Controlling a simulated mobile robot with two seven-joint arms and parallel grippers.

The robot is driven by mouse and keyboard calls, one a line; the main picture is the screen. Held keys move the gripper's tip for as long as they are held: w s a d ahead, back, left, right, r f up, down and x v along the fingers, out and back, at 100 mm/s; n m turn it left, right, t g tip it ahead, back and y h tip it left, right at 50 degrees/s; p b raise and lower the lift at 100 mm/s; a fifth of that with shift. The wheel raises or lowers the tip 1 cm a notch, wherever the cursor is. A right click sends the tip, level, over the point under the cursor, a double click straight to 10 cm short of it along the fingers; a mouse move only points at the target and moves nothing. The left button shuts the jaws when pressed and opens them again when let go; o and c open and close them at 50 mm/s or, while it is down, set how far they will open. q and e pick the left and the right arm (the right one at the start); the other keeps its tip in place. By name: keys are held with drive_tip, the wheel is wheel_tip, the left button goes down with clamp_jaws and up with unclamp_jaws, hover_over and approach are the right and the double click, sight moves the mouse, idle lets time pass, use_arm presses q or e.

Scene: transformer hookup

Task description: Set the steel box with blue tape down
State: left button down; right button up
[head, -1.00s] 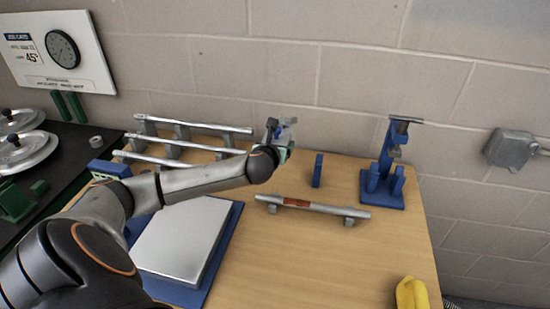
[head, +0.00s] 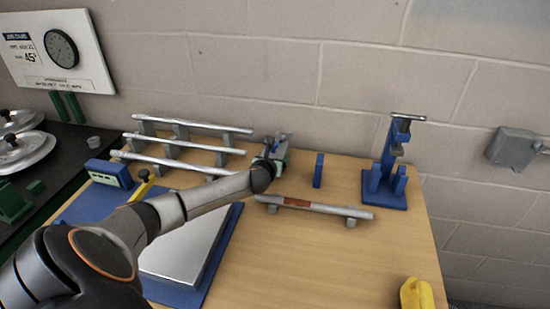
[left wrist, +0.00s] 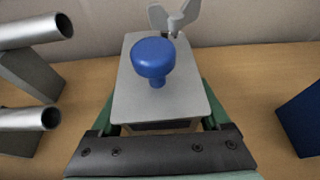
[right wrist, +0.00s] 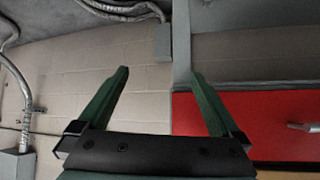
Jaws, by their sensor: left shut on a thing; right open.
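The grey steel box (left wrist: 160,98) is between the green fingers of my left gripper (left wrist: 160,108) in the left wrist view. A round blue knob (left wrist: 154,60) and a grey wing-shaped piece (left wrist: 176,18) are on it; I make out no blue tape. In the head view my left gripper (head: 271,160) holds the box over the back of the wooden table (head: 300,250). I cannot tell whether the box touches the table. My right gripper (right wrist: 160,74) is open and empty, facing a wall and a red panel.
A rack of several metal tubes (head: 183,144) stands left of the box. A small blue block (head: 318,170) and a blue stand (head: 386,186) are to its right. A tube with a red-brown band (head: 312,206) lies on supports in front. A flat silver plate (head: 180,240) is nearer.

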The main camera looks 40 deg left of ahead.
use_arm(q)
unclamp_jaws()
drive_tip(key=shift+f, duration=0.1)
drive_tip(key=shift+s+d+r, duration=0.2)
drive_tip(key=shift+s+r, duration=0.1)
drive_tip(key=shift+s, duration=0.05)
drive_tip(key=p+v, duration=0.1)
drive_tip(key=v, duration=0.9)
drive_tip(key=shift+s+d+r+p, duration=0.1)
drive_tip(key=shift+s+r+p, duration=0.15)
drive_tip(key=shift+p, duration=0.15)
drive_tip(key=shift+s+d, duration=0.1)
drive_tip(key=shift+s, duration=0.15)
